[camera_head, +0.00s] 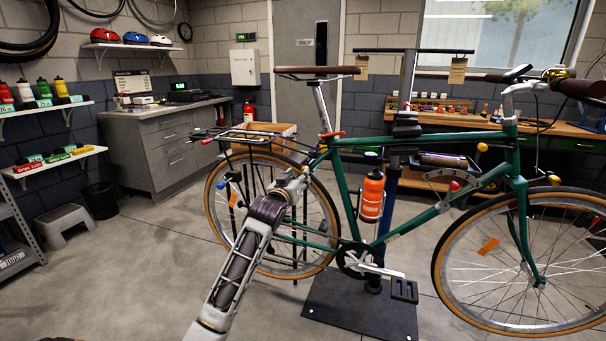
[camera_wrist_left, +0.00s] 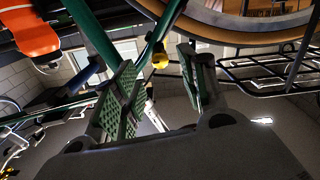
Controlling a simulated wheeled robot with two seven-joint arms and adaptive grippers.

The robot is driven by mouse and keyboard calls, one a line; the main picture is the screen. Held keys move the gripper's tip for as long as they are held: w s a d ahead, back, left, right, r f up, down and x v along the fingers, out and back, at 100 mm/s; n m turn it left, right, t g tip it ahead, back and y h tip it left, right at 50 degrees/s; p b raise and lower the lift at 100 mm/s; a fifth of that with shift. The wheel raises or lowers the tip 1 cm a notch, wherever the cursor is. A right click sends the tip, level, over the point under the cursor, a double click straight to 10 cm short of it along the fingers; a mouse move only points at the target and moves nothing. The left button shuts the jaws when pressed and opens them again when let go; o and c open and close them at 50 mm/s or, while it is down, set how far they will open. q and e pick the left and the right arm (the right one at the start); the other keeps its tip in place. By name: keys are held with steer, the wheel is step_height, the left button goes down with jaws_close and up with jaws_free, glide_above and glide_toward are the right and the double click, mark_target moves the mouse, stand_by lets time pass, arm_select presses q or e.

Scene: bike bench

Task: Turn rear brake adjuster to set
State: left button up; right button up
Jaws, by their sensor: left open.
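The green bike (camera_head: 345,195) is held upright on a stand, side-on in the head view. My left gripper (camera_head: 303,172) is raised beside the rear wheel, near the seat stay. In the left wrist view the gripper (camera_wrist_left: 165,82) is open, its two green-padded fingers apart with nothing between them. A small yellow knob (camera_wrist_left: 160,57), which looks like the rear brake adjuster, shows just past the fingertips, in the gap by a green frame tube. I cannot tell if a finger touches it. In the head view the arm and gripper largely hide that spot. My right gripper is not in view.
The rear wheel (camera_head: 213,212) and black rear rack (camera_head: 243,133) are close to the gripper; the rack (camera_wrist_left: 270,75) is at right in the wrist view. An orange bottle (camera_head: 371,196) sits in the frame. The stand's base plate (camera_head: 350,313) lies below. Open floor is at left.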

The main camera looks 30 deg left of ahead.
arm_select(q)
steer(key=shift+b+x, duration=0.6)
steer(key=shift+x, duration=2.25)
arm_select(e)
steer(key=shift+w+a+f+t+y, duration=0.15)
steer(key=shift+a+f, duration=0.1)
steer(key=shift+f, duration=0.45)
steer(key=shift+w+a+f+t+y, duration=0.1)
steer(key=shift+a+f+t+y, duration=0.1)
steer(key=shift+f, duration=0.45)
arm_select(q)
steer(key=shift+c, duration=0.2)
steer(key=c, duration=0.7)
jaws_close()
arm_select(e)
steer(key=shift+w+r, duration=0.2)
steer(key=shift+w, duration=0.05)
